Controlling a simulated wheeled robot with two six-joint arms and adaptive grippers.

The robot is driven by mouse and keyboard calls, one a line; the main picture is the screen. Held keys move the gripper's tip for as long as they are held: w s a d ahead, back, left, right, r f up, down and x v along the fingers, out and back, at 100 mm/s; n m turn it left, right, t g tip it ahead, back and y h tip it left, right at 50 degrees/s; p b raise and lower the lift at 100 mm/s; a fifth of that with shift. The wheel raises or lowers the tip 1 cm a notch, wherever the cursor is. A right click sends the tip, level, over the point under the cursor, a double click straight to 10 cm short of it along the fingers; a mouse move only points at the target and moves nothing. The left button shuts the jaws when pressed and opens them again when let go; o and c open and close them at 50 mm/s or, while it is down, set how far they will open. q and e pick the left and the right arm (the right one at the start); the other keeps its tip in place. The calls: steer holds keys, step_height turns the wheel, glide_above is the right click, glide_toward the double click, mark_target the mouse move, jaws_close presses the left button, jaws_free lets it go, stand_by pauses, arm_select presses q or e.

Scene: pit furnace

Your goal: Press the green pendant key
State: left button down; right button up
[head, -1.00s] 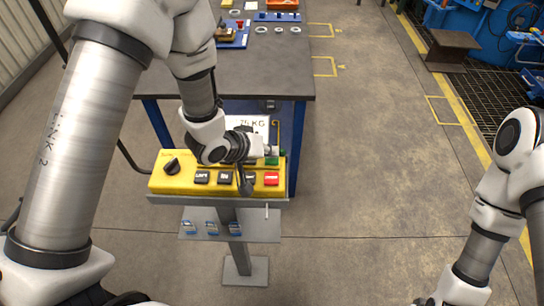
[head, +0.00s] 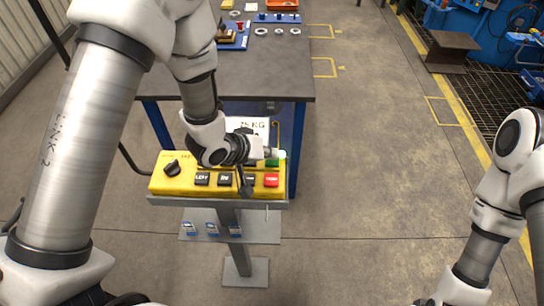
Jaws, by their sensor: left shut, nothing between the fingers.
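The yellow pendant box (head: 165,187) stands on a grey stand in the head view, with a black knob (head: 171,169), a row of black keys (head: 202,179) and a red key (head: 271,180).
A dark workbench (head: 262,72) with blue legs stands behind the pendant, holding trays and rings. A white sign (head: 245,126) partly shows behind my left wrist. A lower grey shelf (head: 262,230) holds several small blue items.

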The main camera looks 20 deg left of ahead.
arm_select(q)
steer(key=shift+r+p, duration=0.4)
steer(key=shift+r, duration=0.2)
step_height(320, 180, up, 5)
steer(key=p, duration=0.5)
steer(key=shift+r, duration=0.1)
